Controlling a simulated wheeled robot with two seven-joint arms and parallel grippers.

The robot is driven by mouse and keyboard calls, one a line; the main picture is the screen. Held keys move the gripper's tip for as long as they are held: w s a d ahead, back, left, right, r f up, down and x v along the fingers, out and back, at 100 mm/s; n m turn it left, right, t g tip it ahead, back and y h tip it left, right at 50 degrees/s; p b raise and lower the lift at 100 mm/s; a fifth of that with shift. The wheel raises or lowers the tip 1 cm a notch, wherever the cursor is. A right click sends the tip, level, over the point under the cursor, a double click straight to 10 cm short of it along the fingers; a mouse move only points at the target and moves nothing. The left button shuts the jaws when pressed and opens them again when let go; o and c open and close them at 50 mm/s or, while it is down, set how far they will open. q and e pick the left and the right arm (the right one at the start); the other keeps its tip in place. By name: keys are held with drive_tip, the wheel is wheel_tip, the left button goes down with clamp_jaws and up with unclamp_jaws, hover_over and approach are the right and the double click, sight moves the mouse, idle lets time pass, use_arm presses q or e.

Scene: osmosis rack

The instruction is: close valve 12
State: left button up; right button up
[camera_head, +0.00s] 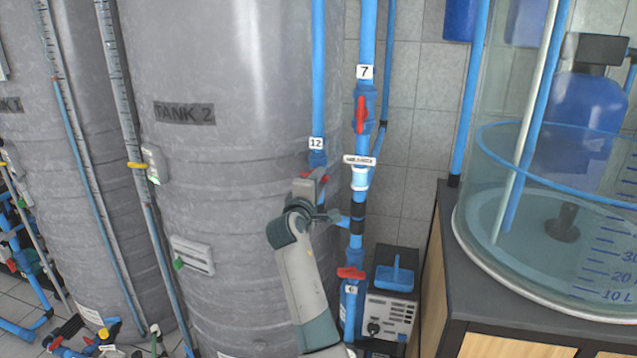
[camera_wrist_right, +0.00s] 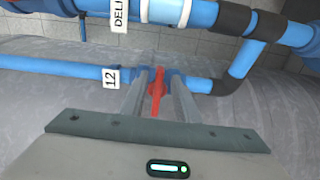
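Valve 12 has a red handle (camera_head: 319,178) on the blue vertical pipe just below the "12" label (camera_head: 316,143), in front of Tank 2. My right gripper (camera_head: 312,186) is at this valve and hides part of it in the head view. In the right wrist view, the red handle (camera_wrist_right: 157,92) lies between the two fingers of my right gripper (camera_wrist_right: 159,88), crosswise to the blue pipe (camera_wrist_right: 60,72). The fingers are apart, with a narrow gap showing on each side of the handle. The "12" label (camera_wrist_right: 111,77) is beside the left finger. My left gripper is not in view.
A parallel blue pipe with valve 7 (camera_head: 361,114) stands just right of valve 12. Another red valve (camera_head: 350,273) is lower down. The grey Tank 2 (camera_head: 220,60) is close behind the gripper. A counter (camera_head: 500,310) with a clear vessel stands at the right.

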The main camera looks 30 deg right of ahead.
use_arm(q)
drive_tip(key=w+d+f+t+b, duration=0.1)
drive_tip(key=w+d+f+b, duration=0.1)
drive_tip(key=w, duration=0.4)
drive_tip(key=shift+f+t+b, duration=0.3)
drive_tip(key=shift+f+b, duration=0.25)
drive_tip(key=shift+b, duration=0.75)
use_arm(e)
drive_tip(key=v, duration=1.7)
drive_tip(key=shift+s, duration=0.2)
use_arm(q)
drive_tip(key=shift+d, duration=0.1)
use_arm(e)
drive_tip(key=shift+a, duration=0.15)
